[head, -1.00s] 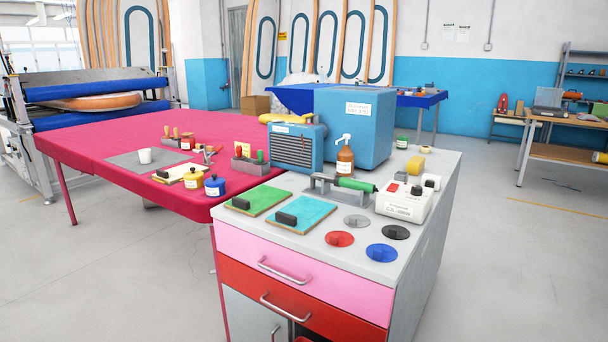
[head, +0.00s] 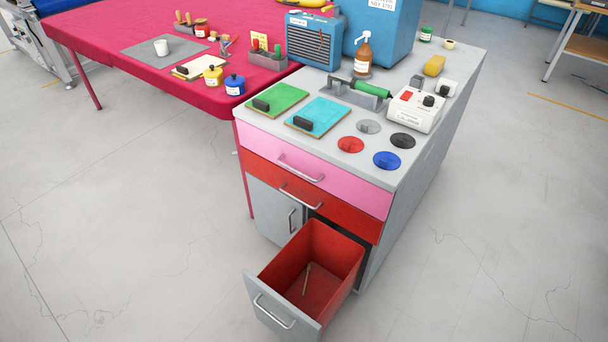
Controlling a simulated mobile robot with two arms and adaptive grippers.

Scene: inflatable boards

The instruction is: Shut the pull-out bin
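The pull-out bin (head: 343,256) is a red open-topped box behind a grey front panel (head: 280,312) with a silver handle (head: 272,311). It stands pulled out of the lower right of the grey cabinet (head: 421,160), with its front toward me. A thin tan stick-like thing (head: 307,279) lies inside it. The dark opening shows behind the bin, beside the closed grey door (head: 275,213). The pink drawer and the red drawer above are shut. Neither of my grippers shows in the head view.
The cabinet top holds a green board (head: 275,100), a teal board (head: 318,116), coloured discs, a white control box (head: 414,109) and a brown bottle (head: 364,54). A table with a crimson cover (head: 122,45) stands left. The grey floor around the bin's front is clear.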

